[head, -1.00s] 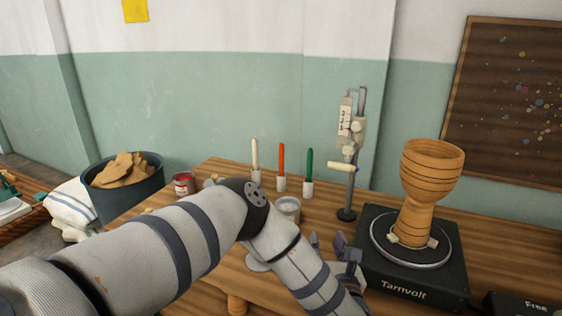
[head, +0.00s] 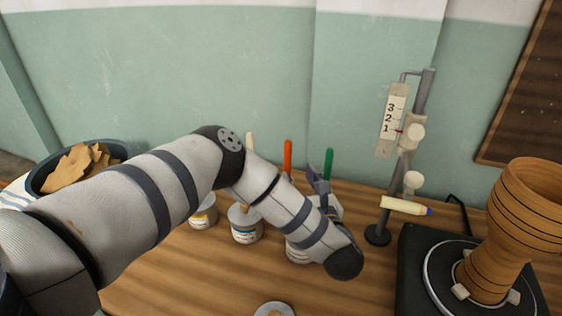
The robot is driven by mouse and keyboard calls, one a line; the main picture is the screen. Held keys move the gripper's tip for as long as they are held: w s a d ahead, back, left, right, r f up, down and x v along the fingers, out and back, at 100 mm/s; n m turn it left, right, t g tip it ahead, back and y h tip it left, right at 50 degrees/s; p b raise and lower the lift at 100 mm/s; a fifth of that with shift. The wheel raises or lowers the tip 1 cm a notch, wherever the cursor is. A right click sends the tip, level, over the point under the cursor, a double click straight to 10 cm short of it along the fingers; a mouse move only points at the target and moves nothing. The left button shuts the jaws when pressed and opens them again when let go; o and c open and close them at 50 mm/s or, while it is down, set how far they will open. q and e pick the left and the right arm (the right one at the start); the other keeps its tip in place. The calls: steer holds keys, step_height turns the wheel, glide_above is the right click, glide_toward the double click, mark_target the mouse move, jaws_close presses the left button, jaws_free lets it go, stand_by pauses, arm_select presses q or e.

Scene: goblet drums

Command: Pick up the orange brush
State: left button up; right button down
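The orange brush (head: 288,154) stands upright at the back of the wooden table, in front of the green wall; its lower part is hidden behind my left arm. The green brush (head: 328,163) stands to its right and the cream brush (head: 250,144) to its left. My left gripper (head: 318,172) is just right of the orange brush, in front of the green one, with dark fingers pointing up and away. The wrist partly covers it, so its opening is unclear. I see no contact with the orange brush. My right gripper is out of view.
Paint tins (head: 246,233) stand under and beside my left arm. A metal stand (head: 377,236) with a scale is to the right, then a goblet drum (head: 505,240) on a black turntable (head: 413,262). A dark tub (head: 45,180) is at left. The table front is mostly clear.

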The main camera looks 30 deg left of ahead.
mark_target(289, 152)
arm_select(q)
steer(key=b+x, duration=0.4)
steer(key=x, duration=0.2)
steer(key=shift+w+a+r, duration=0.15)
steer(key=x, duration=0.4)
steer(key=shift+w+r, duration=0.2)
steer(key=shift+w, duration=0.2)
steer(key=shift+w+a, duration=0.25)
jaws_close()
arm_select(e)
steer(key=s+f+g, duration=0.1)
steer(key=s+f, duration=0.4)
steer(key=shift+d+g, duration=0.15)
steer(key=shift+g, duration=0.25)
